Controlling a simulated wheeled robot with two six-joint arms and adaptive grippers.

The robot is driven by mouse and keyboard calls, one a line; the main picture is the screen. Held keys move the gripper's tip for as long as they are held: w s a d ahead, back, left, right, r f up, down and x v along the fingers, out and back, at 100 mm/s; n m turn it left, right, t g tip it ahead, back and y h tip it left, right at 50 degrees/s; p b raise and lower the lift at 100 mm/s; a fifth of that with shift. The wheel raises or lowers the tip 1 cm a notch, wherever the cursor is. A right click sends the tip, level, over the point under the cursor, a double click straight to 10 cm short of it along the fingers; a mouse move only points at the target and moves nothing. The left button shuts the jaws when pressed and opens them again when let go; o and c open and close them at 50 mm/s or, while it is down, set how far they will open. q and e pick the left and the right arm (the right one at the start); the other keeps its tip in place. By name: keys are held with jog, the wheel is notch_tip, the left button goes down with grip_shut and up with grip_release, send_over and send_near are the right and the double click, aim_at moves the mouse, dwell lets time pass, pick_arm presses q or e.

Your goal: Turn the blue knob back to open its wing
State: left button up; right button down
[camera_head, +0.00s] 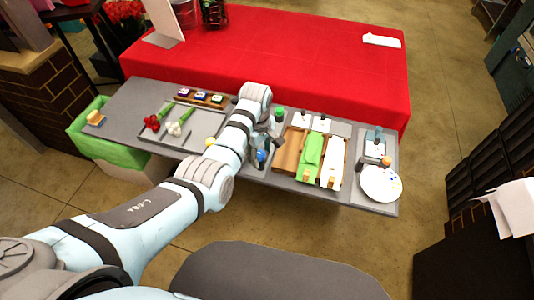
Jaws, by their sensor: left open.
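The blue knob (261,155) shows as a small blue round spot near the front edge of the grey table, just left of the wooden tray. My left gripper (268,147) is above and beside it, pointing down, with its jaws open. Whether a finger touches the knob is too small to tell. The wing of the blue knob is largely hidden by my left arm, and its position cannot be made out. My right gripper is not in view.
A yellow round piece (210,141) and a green-capped piece (278,112) are near my arm. Red flowers (151,122) and white flowers (174,128) lie to the left. A wooden tray (287,150) with green and white wraps and a white plate (381,184) are to the right.

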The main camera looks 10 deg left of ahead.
pick_arm(q)
jog(key=shift+c, duration=0.9)
grip_shut()
